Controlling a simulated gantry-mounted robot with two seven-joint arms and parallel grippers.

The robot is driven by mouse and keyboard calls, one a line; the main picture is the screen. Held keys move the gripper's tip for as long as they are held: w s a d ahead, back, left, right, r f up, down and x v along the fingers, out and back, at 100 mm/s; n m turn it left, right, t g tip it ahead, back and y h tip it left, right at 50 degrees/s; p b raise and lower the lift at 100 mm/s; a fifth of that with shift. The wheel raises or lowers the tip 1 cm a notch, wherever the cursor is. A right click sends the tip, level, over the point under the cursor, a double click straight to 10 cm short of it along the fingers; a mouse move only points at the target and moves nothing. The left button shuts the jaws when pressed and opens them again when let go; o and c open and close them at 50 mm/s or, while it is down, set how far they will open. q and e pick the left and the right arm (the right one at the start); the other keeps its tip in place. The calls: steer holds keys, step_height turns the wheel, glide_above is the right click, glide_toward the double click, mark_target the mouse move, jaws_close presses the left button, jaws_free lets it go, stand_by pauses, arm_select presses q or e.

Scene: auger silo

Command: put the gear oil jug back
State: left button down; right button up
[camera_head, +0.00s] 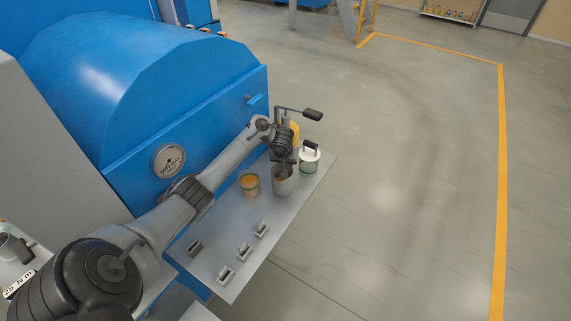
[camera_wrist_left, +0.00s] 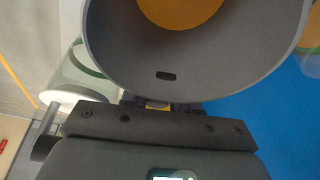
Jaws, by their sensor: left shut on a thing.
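A grey open-topped jug (camera_head: 283,186) with amber contents is in my left gripper (camera_head: 284,166). I take it for the gear oil jug, though no label shows. In the left wrist view the jug (camera_wrist_left: 195,68) fills the top of the picture, and the left gripper (camera_wrist_left: 160,105) is shut on its near wall. The jug looks upright, at or just above the grey table (camera_head: 215,235); I cannot tell whether it touches. My right gripper is not in view.
A jar with orange contents (camera_head: 250,185) stands left of the jug. A green-and-white container with a dark top (camera_head: 309,160) stands to its right, and a yellow thing (camera_head: 295,130) behind. Several small metal holders (camera_head: 245,251) sit nearer. The blue silo (camera_head: 185,100) borders the table.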

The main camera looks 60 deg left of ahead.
arm_select(q)
steer(key=c, duration=0.8)
jaws_free()
steer(key=shift+f, duration=0.1)
steer(key=shift+c, duration=0.2)
